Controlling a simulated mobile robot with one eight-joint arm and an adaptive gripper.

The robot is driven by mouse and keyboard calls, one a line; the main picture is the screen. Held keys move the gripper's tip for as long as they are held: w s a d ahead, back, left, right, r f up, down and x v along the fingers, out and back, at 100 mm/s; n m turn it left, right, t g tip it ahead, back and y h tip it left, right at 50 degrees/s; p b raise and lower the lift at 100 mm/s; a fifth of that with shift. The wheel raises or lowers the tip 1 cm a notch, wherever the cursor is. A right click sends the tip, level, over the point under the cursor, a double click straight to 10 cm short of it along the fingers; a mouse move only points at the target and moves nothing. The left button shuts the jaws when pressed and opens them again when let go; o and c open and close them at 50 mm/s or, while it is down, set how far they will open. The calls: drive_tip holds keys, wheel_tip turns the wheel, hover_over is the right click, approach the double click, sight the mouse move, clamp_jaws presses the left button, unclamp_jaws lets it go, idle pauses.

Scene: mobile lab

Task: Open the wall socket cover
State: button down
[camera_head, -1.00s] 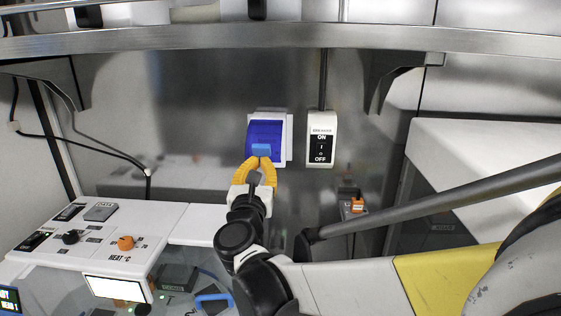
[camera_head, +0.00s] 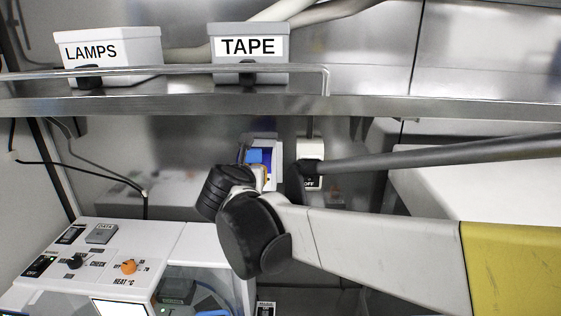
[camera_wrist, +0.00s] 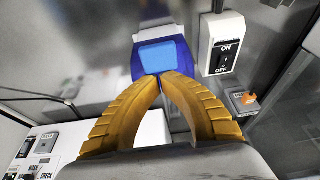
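The wall socket cover (camera_head: 257,157) is blue with a lighter blue raised tab, on a white wall plate (camera_head: 276,164). In the head view it looks tilted out from the plate, partly hidden by my wrist; how far it is raised is hard to tell. In the wrist view the cover (camera_wrist: 142,69) is straight ahead, with white plate above it. My gripper (camera_wrist: 162,80) has two yellow fingers whose tips come together at the lower edge of the light blue tab. The tips seem to touch it from below; I see nothing clearly pinched between them.
A breaker switch box (camera_wrist: 222,45) is close on the right of the socket. A metal shelf (camera_head: 180,103) with LAMPS (camera_head: 110,52) and TAPE (camera_head: 248,50) boxes runs above. A white control panel (camera_head: 110,262) stands at lower left.

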drive_tip(key=shift+r, duration=0.35)
idle(0.3)
